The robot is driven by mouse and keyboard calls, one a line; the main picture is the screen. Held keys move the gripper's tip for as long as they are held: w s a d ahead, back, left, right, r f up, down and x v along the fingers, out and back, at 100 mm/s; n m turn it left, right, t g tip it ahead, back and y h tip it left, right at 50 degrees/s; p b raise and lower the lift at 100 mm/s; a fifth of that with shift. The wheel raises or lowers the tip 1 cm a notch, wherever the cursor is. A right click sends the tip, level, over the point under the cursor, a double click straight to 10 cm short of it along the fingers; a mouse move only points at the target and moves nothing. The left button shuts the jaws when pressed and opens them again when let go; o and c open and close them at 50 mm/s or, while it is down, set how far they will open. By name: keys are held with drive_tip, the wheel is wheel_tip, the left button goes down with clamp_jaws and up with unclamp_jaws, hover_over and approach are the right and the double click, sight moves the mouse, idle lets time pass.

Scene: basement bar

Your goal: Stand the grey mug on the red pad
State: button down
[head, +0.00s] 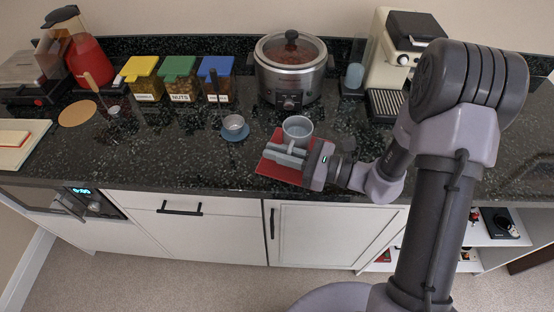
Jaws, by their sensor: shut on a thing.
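The grey mug (298,127) is upright at the red pad (279,172), over its back part. My gripper (290,153) reaches in from the right, low over the pad, and is shut on the mug. The jaws and the gripper body hide the mug's lower part and much of the pad. I cannot tell whether the mug's base touches the pad.
A small cup on a blue saucer (236,137) stands just left of the pad. Behind are a slow cooker (291,75), a coffee machine (395,60) and lidded containers (180,78). The counter's front strip (200,172) is clear.

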wheel_tip(320, 180, down, 2)
drive_tip(key=shift+f, duration=0.1)
